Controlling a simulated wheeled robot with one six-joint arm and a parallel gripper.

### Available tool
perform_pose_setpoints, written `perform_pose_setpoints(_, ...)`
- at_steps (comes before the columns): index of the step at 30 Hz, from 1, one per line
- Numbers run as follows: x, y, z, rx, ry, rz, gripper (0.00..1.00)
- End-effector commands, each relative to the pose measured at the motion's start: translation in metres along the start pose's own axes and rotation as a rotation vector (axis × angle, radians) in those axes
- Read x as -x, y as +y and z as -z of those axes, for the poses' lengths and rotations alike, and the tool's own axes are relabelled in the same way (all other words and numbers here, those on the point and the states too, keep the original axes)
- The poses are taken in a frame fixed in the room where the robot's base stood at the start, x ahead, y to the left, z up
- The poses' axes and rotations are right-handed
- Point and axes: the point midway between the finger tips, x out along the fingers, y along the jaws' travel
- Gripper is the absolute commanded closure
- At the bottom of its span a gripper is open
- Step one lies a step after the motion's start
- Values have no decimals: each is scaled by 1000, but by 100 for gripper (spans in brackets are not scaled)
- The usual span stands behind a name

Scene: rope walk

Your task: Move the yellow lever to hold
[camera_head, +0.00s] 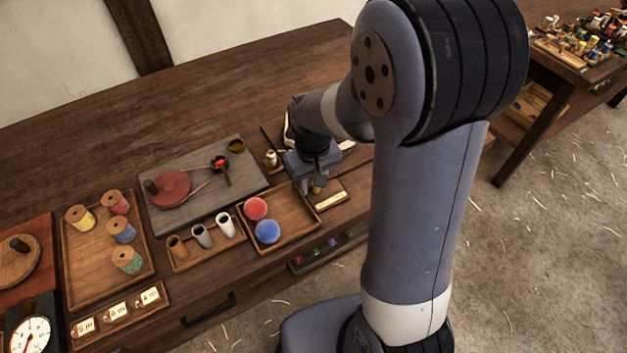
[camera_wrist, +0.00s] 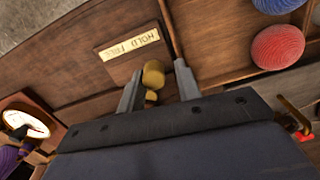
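The yellow lever's knob (camera_wrist: 153,73) stands up between the two fingers of my gripper (camera_wrist: 158,71) in the wrist view. The fingers are apart, one on each side of the knob, with gaps showing. A pale plate (camera_wrist: 128,44) marked HOLD and FREE lies on the wooden base just beyond the knob. In the head view my gripper (camera_head: 318,184) hangs down over this base, and the plate (camera_head: 331,200) shows in front of it. Which marking the lever stands at I cannot tell.
A wooden tray (camera_head: 296,236) with a red ball (camera_head: 256,208) and a blue ball (camera_head: 267,232) sits close left of my gripper. Further left are a cup rack (camera_head: 205,258), a grey board (camera_head: 215,195) and a spool tray (camera_head: 90,278). A dial (camera_wrist: 28,122) shows in the wrist view.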

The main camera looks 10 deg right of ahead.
Motion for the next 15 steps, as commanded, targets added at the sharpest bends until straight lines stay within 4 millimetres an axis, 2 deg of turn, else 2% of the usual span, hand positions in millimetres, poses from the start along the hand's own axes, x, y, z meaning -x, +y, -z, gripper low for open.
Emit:
perform_pose_setpoints(8,1,4,-3,0,0,0,68)
perform_pose_setpoints(15,20,4,-2,0,1,0,68)
